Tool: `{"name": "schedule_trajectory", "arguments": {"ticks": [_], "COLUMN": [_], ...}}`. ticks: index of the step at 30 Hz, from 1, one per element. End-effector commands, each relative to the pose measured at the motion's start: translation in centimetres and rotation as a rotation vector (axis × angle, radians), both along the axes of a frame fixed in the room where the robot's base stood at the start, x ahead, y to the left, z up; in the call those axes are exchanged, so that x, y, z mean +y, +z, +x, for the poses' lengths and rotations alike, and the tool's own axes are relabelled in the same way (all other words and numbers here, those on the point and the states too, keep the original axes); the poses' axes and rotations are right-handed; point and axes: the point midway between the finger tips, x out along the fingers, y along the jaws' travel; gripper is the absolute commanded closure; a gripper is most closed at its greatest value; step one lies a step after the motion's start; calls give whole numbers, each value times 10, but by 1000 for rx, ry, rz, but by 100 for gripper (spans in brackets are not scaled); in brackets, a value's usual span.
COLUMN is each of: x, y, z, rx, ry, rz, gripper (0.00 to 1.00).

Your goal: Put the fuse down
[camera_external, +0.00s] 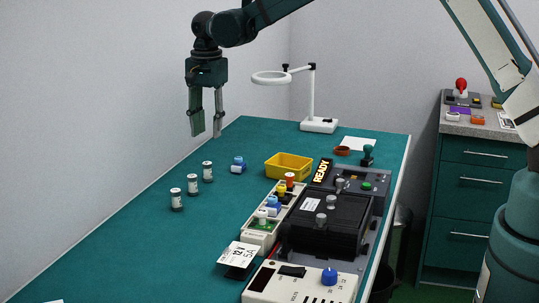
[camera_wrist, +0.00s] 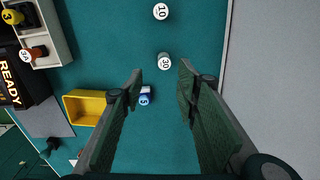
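My gripper (camera_external: 206,133) is open and empty, high above the table's far left part. In the wrist view its two fingers (camera_wrist: 160,75) stand apart with nothing held between them. A blue-and-white fuse (camera_external: 238,165) lies on its side on the table; in the wrist view this fuse (camera_wrist: 146,98), marked 5, shows beside the left finger, well below it. Three white-and-dark fuses stand upright: a far one (camera_external: 207,171), a middle one (camera_external: 192,184) and a near one (camera_external: 176,199). The wrist view shows one marked 30 (camera_wrist: 165,61) and one marked 10 (camera_wrist: 161,12).
A yellow bin (camera_external: 289,166) stands right of the blue fuse. A pale rack (camera_external: 259,236) holds several coloured fuses beside a black device (camera_external: 325,222) and a READY sign (camera_external: 322,171). A white ring lamp (camera_external: 318,125) stands at the back. The table's left side is mostly clear.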

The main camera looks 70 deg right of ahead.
Motion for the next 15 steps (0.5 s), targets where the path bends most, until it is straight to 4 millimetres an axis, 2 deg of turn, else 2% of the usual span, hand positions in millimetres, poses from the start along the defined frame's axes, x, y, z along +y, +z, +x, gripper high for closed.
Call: {"name": "schedule_trajectory", "arguments": {"ticks": [15], "x": [42], "y": [90], "z": [-65], "rx": [-88], "ry": [257], "rz": [-31], "gripper": [68]}}
